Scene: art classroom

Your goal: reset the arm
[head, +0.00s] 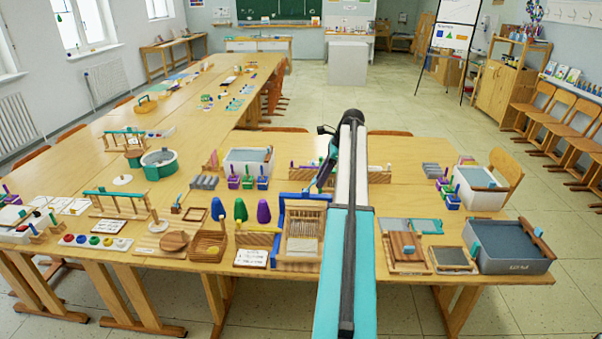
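My arm (345,250) rises from the bottom middle of the head view, with a teal lower link and a white and black upper part. It reaches over the front table to a dark joint near the top. A dark teal part of my arm (325,167) slants down to the left behind it, above the blue frame (284,225) on the table. My gripper's fingers cannot be made out there. I cannot see whether they hold anything.
The wooden table (150,262) is crowded with wooden trays, small pots and a grey bin (510,248) at the right. A white bin (480,188) stands behind that. Chairs (552,118) line the right wall. Open floor (450,130) lies beyond the table.

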